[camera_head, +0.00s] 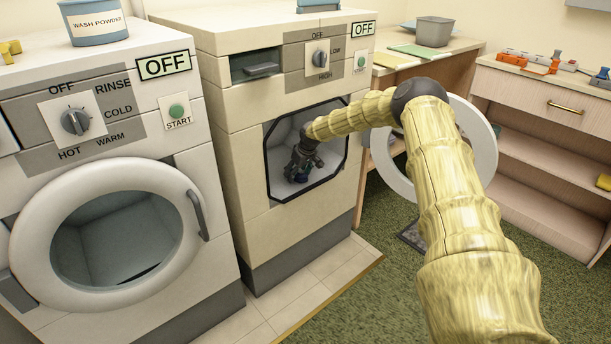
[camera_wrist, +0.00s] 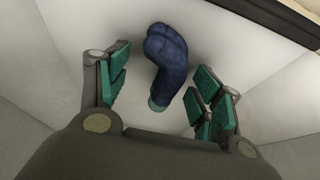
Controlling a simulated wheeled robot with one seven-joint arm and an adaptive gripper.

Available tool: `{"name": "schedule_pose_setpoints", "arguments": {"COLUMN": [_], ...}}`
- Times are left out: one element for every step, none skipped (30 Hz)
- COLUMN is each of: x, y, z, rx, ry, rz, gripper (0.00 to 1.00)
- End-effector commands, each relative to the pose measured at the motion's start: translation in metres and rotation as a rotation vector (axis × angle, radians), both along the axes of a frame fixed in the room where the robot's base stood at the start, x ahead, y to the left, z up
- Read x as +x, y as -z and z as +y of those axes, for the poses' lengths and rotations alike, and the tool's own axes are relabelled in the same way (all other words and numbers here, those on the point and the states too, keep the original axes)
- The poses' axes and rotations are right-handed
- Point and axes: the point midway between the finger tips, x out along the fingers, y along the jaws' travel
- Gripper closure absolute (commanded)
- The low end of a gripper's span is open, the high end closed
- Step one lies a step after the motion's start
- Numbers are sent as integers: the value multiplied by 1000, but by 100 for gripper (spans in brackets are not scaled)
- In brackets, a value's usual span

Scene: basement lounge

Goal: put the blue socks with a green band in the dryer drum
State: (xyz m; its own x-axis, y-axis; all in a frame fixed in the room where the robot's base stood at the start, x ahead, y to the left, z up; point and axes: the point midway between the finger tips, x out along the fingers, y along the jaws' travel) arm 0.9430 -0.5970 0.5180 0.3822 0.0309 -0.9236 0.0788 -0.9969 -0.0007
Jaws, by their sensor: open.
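My gripper (camera_head: 304,160) is inside the open dryer drum (camera_head: 279,137), reached in through the dryer's front opening. In the wrist view my gripper (camera_wrist: 165,98) is open, with its green-padded fingers spread wide. The blue socks with a green band (camera_wrist: 168,62) lie on the pale drum surface between and beyond the fingers. The green band is at the end nearer my gripper. The fingers look apart from the socks on both sides. In the head view the socks are mostly hidden by my gripper.
The round dryer door (camera_head: 484,150) stands open to the right, behind my arm. A washer (camera_head: 25,167) with its round door shut stands at left, a wash powder tub (camera_head: 95,25) on top. A wooden desk (camera_head: 545,85) and shelves stand at right.

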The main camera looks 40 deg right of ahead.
Motion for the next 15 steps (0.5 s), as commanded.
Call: {"name": "schedule_pose_setpoints", "arguments": {"x": [-1, -2, -3, -4, -5, -7, -8, -10, -12, -13, -15, -17, -19, -22, -29], "y": [-4, -6, -10, -14, -17, -21, -25, -29, -33, -37, -41, -45, -48, -50, -48], "z": [0, 0, 0, 0, 0, -1, -1, -1, -1, -1, -2, -1, -1, -2, -3], "rx": [0, -1, 0, 0, 0, 0, -1, 0, 0, 0, -1, 0, 0, 0, 0], "ry": [0, 0, -1, -1, -1, -1, -1, -1, -1, -1, -1, -1, -1, 0, 0], "rz": [-1, -1, -1, -1, -1, -1, -1, -1, -1, -1, -1, -1, -1, 0, 2], "gripper": [34, 34, 34, 34, 34, 34, 34, 34, 34, 34, 34, 34, 34, 34, 34]}}
